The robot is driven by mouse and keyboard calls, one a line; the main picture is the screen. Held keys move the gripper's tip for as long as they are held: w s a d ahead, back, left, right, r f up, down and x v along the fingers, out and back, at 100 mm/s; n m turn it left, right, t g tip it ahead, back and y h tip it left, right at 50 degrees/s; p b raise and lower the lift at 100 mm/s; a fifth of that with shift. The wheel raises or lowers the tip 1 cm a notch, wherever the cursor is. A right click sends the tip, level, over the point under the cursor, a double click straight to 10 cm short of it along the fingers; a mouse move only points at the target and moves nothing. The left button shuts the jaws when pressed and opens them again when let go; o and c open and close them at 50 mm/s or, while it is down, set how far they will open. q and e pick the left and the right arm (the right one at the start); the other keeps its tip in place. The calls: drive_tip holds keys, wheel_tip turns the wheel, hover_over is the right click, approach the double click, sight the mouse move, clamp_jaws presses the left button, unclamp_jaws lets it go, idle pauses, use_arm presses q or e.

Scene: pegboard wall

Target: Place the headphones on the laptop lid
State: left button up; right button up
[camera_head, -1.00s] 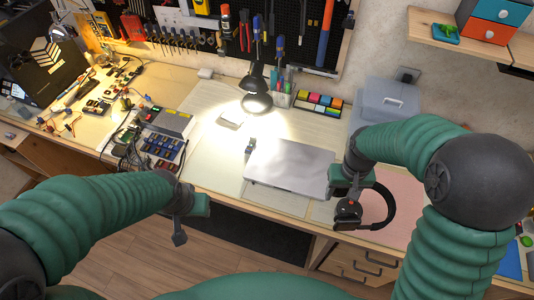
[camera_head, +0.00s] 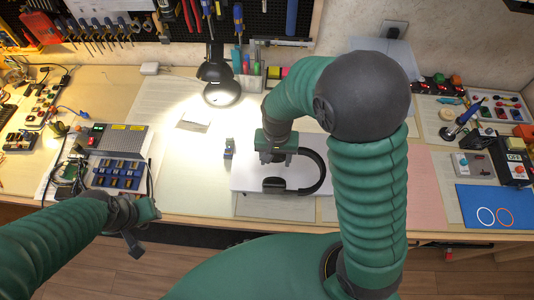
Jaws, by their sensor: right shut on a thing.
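The closed silver laptop (camera_head: 243,178) lies on the desk in the middle of the view, partly covered by my right arm. My right gripper (camera_head: 273,160) is over the laptop and shut on the black headphones (camera_head: 322,172).
A lit desk lamp (camera_head: 221,92) stands behind the laptop. A small dark item (camera_head: 228,150) stands just left of it. A pink mat (camera_head: 426,190) and a blue mat (camera_head: 494,207) lie to the right.

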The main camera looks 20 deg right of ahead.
drive_tip(key=w, duration=0.1)
drive_tip(key=w+a, duration=0.1)
drive_tip(key=w, duration=0.2)
drive_tip(key=shift+w+a+f, duration=0.3)
drive_tip(key=shift+w+a, duration=0.05)
drive_tip(key=shift+w+f, duration=0.2)
drive_tip(key=shift+w, duration=0.15)
drive_tip(key=f, duration=0.3)
drive_tip(key=shift+s+d+f, duration=0.1)
drive_tip(key=shift+s+d, duration=0.05)
drive_tip(key=shift+d, duration=0.25)
drive_tip(key=shift+a+f, duration=0.1)
drive_tip(key=shift+a, duration=0.1)
drive_tip(key=o, duration=1.5)
drive_tip(key=shift+a, duration=0.15)
use_arm(q)
drive_tip(key=shift+w+f, duration=0.15)
drive_tip(key=shift+f, duration=0.05)
use_arm(e)
drive_tip(key=shift+o, duration=0.3)
